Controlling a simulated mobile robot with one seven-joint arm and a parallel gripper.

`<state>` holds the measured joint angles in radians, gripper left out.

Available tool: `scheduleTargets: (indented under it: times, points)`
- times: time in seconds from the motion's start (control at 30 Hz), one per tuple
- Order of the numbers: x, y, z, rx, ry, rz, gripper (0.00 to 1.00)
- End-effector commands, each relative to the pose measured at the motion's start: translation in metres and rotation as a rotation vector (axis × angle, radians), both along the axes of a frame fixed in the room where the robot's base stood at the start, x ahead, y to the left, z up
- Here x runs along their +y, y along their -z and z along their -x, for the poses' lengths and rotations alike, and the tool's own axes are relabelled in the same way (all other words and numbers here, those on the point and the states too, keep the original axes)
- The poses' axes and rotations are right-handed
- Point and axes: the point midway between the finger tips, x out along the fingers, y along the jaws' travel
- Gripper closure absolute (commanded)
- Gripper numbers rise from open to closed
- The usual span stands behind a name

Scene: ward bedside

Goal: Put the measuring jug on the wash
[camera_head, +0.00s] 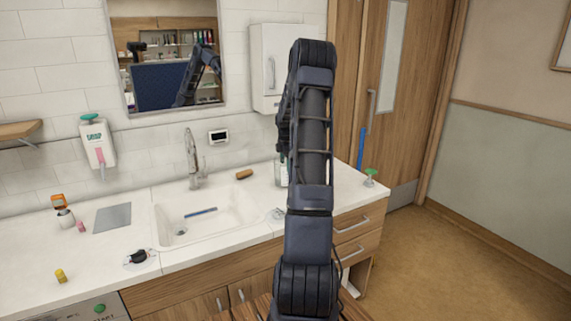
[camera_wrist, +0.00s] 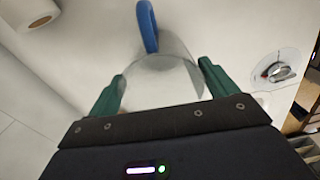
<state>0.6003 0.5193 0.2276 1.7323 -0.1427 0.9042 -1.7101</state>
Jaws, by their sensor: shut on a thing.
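The measuring jug (camera_wrist: 158,82) is clear with a blue handle (camera_wrist: 147,27) and shows in the wrist view. My gripper (camera_wrist: 162,71) has its two green fingers on either side of the jug and is shut on it. The handle points away from the gripper. Whether the jug touches the white surface behind it I cannot tell. In the head view my arm hides the gripper and most or all of the jug. The wash, which I take to be the white counter (camera_head: 120,187) with its sunken basin (camera_head: 228,222), stands along the wall.
A blue stick-like thing (camera_head: 201,211) lies in the basin below the tap (camera_head: 192,158). A grey plate (camera_head: 112,217), a dark item (camera_head: 137,257) and a small yellow item (camera_head: 61,275) lie at left. A silvery item (camera_wrist: 278,71) and a roll (camera_wrist: 32,12) show near the jug.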

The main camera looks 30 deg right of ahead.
Motion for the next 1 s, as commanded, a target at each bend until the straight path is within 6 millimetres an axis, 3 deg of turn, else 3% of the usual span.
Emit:
scheduleTargets:
  times: [0.07,0.1,0.17,0.57,1.0]
  points:
    - [0.000,0.002,0.000,0.001,0.000,0.000,0.51]
    - [0.000,0.003,0.000,0.001,0.000,0.000,0.13]
    - [0.000,0.002,0.000,0.001,0.000,0.000,0.01]
    - [0.000,-0.008,0.000,-0.001,0.000,0.000,0.00]
    - [0.000,-0.087,0.000,-0.002,0.000,0.001,0.00]
